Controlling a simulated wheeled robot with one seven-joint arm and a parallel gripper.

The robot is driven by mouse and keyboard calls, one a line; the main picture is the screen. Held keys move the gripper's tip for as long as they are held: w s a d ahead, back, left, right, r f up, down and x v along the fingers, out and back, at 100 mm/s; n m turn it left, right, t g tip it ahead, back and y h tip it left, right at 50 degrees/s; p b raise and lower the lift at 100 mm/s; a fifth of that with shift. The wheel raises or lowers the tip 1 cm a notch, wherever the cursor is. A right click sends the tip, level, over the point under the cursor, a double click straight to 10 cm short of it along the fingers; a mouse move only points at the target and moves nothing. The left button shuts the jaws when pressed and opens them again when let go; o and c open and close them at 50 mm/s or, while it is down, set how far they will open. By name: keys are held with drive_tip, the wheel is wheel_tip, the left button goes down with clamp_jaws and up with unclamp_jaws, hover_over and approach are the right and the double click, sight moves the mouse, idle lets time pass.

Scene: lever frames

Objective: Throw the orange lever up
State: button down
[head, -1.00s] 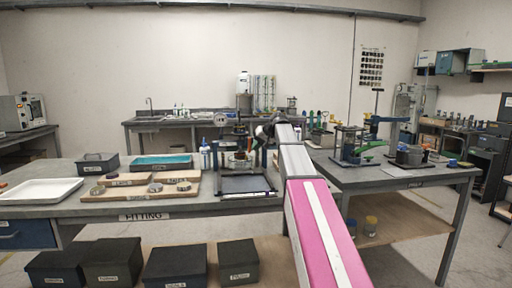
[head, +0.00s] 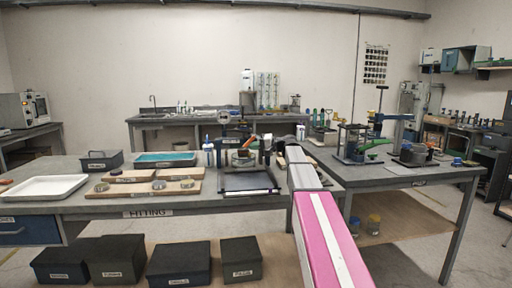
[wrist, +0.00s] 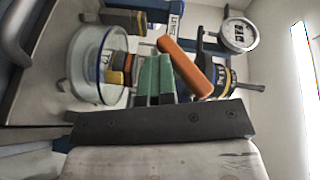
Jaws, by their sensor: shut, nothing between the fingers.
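The orange lever (wrist: 186,66) shows in the wrist view as a tilted bar beside my green fingertips. In the head view the orange lever (head: 250,141) is small, on the dark framed stand (head: 250,180) at the bench's middle. My gripper (wrist: 154,62) is shut with its two green fingers together and nothing between them. The fingers lie just left of the lever in the wrist view; whether they touch it I cannot tell. In the head view my gripper (head: 266,149) is at the stand's right side, partly hidden by my wrist.
In the wrist view a clear glass bowl (wrist: 88,72) stands left of the fingers and a round dial gauge (wrist: 238,34) is at upper right. On the bench, wooden boards (head: 135,190) and a white tray (head: 42,188) lie left of the stand. A second bench (head: 430,175) stands right.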

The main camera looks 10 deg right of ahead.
drive_tip(key=a+m+t+y, duration=0.1)
drive_tip(key=y, duration=0.1)
drive_tip(key=a+m+t+y, duration=0.1)
drive_tip(key=y, duration=0.1)
drive_tip(key=shift+r, duration=0.15)
drive_tip(key=shift+a+r+m+t+y, duration=0.1)
drive_tip(key=shift+a+m+t+y, duration=0.05)
drive_tip(key=shift+m+t+y, duration=0.45)
drive_tip(key=shift+r, duration=0.15)
drive_tip(key=shift+a, duration=0.15)
drive_tip(key=s+d, duration=0.5)
drive_tip(key=d, duration=0.7)
drive_tip(key=shift+s+f, duration=0.2)
drive_tip(key=shift+f, duration=0.05)
